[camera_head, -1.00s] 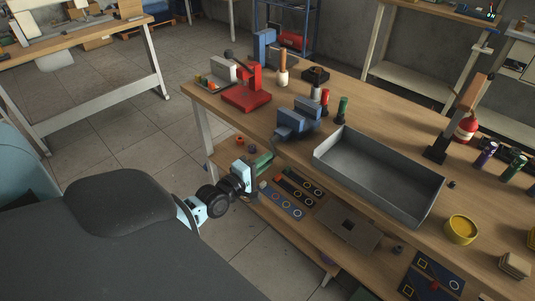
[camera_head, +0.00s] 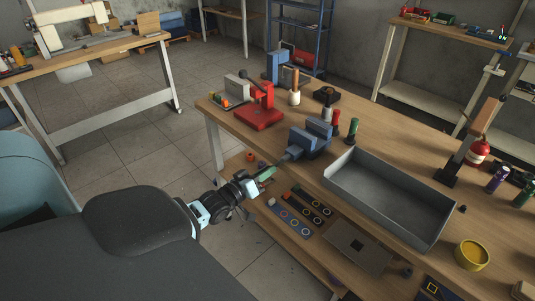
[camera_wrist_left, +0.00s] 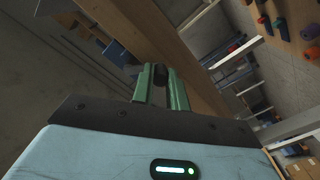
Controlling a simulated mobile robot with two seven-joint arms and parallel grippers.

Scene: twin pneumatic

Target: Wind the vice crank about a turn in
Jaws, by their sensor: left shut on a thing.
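The blue vice (camera_head: 312,138) stands at the near edge of the workbench (camera_head: 390,122) in the head view. Its crank (camera_head: 284,159) sticks out from the vice's front, over the edge, and shows only as a small dark shape. My left gripper (camera_head: 270,171) comes in from the left, with its green fingers at the crank's outer end. In the left wrist view the two green fingers (camera_wrist_left: 161,78) are closed on the dark crank handle (camera_wrist_left: 160,73) between their tips. The handle's far part is hidden. My right gripper is in neither view.
A grey metal tray (camera_head: 428,236) lies right of the vice. A lower shelf (camera_head: 290,244) with tool panels sits below my left gripper. The floor left of the bench is clear.

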